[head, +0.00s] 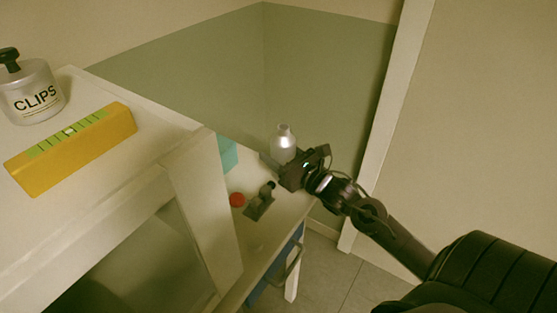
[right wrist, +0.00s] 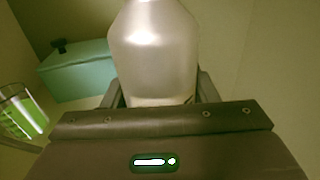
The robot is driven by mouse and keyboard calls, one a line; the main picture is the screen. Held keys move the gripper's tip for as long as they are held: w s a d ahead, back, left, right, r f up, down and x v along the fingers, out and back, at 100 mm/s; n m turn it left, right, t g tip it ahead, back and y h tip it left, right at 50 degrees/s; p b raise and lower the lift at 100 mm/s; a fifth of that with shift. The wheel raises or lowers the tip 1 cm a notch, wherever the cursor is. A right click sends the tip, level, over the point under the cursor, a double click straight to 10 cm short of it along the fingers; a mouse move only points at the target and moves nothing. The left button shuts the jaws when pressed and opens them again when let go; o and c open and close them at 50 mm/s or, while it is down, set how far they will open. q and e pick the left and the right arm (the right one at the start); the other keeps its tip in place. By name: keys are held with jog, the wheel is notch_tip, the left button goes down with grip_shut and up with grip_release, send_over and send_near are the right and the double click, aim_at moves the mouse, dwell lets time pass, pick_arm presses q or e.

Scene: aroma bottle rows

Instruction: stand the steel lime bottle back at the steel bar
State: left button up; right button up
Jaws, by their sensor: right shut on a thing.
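A shiny steel bottle (head: 283,138) with a narrow neck stands out above the lower surface at the back corner in the head view. My right gripper (head: 280,163) is shut on it. In the right wrist view the steel bottle (right wrist: 155,50) is upright between the two fingers, and its top is cut off by the frame. I see no lime mark on it. Its base is hidden by the gripper, so I cannot tell whether it touches the surface. I cannot make out a steel bar. My left gripper is not in view.
A teal box (head: 229,153), a red round thing (head: 237,199) and a dark object (head: 260,202) are on the lower surface (head: 255,235). A white upright panel (head: 203,205) stands left of them. A yellow bar (head: 72,148) and a CLIPS jar (head: 32,92) are on the higher top.

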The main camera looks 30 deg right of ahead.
notch_tip(320, 180, down, 2)
jog(key=shift+f, duration=0.1)
jog(key=shift+f, duration=0.1)
jog(key=o, duration=1.2)
